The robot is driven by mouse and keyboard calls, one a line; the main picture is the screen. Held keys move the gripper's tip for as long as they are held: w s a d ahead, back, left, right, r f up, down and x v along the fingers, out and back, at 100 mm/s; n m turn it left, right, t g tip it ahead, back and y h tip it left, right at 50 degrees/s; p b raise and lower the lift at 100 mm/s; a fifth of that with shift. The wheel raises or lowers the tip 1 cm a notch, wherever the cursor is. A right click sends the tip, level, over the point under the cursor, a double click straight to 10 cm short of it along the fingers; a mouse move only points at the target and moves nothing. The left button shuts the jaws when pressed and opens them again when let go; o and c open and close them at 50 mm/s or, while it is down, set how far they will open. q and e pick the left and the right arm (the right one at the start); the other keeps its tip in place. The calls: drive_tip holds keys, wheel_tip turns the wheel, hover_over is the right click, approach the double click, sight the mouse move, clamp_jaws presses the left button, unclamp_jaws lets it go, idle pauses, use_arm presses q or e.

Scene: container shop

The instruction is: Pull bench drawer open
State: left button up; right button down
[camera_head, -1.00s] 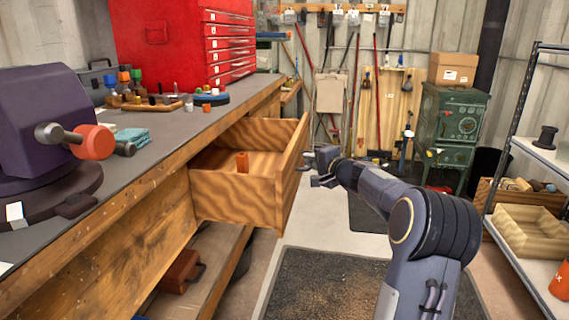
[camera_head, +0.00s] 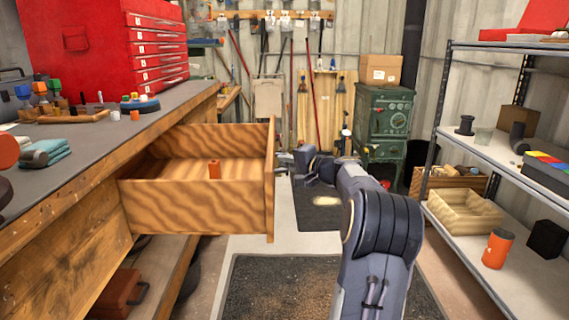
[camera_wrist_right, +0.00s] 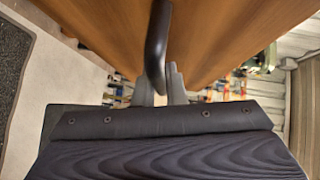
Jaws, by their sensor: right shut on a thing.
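The wooden bench drawer (camera_head: 190,206) stands pulled well out of the left workbench, its inside visible from above. A small orange block (camera_head: 214,169) stands in it. My right gripper (camera_head: 283,168) is at the outer face of the drawer front (camera_head: 270,180). In the right wrist view, the dark curved handle (camera_wrist_right: 158,45) runs down to the grey fingertips (camera_wrist_right: 162,88), and the gripper is shut on it. The exact contact is partly hidden. My left gripper is not in view.
The workbench (camera_head: 75,115) carries a red tool chest (camera_head: 80,50) and small items. A metal shelf (camera_head: 500,160) with bins stands at the right. A green stove (camera_head: 383,120) is at the back. Floor with dark mats (camera_head: 275,290) is free between.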

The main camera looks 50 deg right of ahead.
drive_tip(key=shift+f, duration=0.15)
drive_tip(key=c, duration=1.8)
unclamp_jaws()
drive_tip(key=shift+o, duration=0.2)
drive_tip(key=s+r, duration=0.1)
drive_tip(key=s, duration=0.6)
drive_tip(key=shift+s+a+p, duration=0.35)
drive_tip(key=shift+p, duration=0.1)
drive_tip(key=shift+s+r, duration=0.1)
